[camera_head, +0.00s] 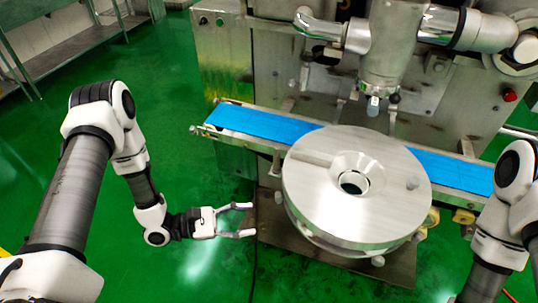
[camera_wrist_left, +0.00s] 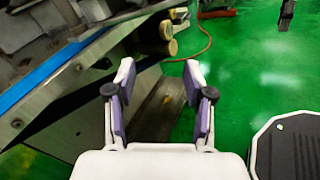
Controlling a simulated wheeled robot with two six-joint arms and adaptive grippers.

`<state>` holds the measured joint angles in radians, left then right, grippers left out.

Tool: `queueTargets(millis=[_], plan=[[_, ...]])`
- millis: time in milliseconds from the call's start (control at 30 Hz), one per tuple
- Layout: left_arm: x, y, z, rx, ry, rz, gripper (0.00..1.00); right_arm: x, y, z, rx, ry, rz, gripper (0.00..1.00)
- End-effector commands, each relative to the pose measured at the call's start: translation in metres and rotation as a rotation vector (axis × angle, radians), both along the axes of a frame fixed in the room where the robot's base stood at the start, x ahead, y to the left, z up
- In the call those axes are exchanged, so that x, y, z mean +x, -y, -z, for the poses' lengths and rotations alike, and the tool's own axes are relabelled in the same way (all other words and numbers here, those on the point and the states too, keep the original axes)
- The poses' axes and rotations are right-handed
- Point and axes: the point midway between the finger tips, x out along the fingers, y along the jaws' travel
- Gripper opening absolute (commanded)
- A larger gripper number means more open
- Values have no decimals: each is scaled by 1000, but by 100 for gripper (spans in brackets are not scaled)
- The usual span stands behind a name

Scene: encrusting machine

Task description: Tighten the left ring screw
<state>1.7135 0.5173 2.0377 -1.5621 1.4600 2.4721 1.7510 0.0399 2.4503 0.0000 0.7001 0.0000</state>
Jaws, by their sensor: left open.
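My left gripper (camera_head: 251,219) is open and empty in the head view, left of the round metal disc (camera_head: 310,205) and apart from it. In the left wrist view my left gripper (camera_wrist_left: 159,80) shows two spread fingers with purple pads and nothing between them. A steel pipe joint (camera_head: 372,40) stands at the top of the head view, with a curved chrome pipe (camera_head: 318,26) on its left side. I cannot clearly make out the left ring screw there. My right arm (camera_head: 497,225) shows at the right edge; its gripper is out of view.
A blue conveyor belt (camera_head: 262,122) runs across the machine behind the disc. Small knobs (camera_head: 413,184) stick out from the disc. A steel table (camera_head: 85,40) stands at the far left. Green floor (camera_head: 190,110) is free around my left gripper. A red hose (camera_wrist_left: 207,37) lies on the floor.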

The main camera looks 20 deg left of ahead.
Motion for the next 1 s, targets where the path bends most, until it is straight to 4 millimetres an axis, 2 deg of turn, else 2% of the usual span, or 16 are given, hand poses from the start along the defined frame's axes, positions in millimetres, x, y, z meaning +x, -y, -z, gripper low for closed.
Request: queueTargets(millis=[33,100,167,267,367,600,700,1000], plan=[[-1,-6,-45,-15,0,-3,53,0,0,-44,0,0,0,40],[-1,-12,-62,-29,2,-4,53,0,0,-60,0,0,0,40],[-2,-15,-69,-36,4,-6,53,0,0,-67,0,0,0,40],[-1,-15,-70,-40,4,-5,53,0,0,-67,0,-1,0,40],[3,-6,-67,-41,4,0,53,-1,0,-65,0,-2,0,40],[23,35,-68,-39,6,2,53,0,0,-74,0,-1,0,40],[31,47,-68,-38,4,-1,53,0,0,-77,0,-1,0,40],[35,53,-66,-39,6,-6,53,0,0,-77,0,-1,0,40]])
